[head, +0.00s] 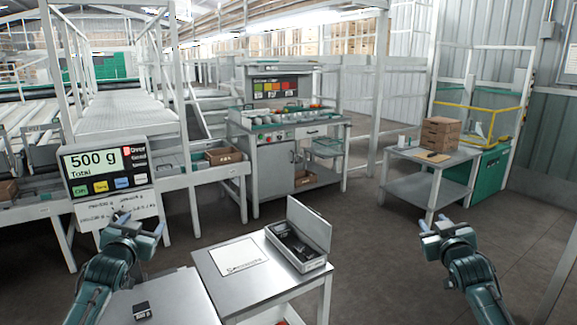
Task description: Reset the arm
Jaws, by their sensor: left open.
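My left arm (103,285) comes in from the lower left and is bent upward. Its gripper (139,219) is open and empty, raised in front of the scale display and left of the steel table. My right arm (480,285) comes in from the lower right. Its gripper (432,222) is raised over open floor, right of the steel table, with nothing seen in it. How far apart its fingers are is too small to tell. Both grippers appear clear of every surface.
A steel table (285,292) in front bears a white sheet (238,257) and an open case (297,258). A small black device (142,310) lies on the lower-left surface. The scale display (95,164) reads 500 g. A side table (400,157) bears brown boxes (440,133). Floor at right is clear.

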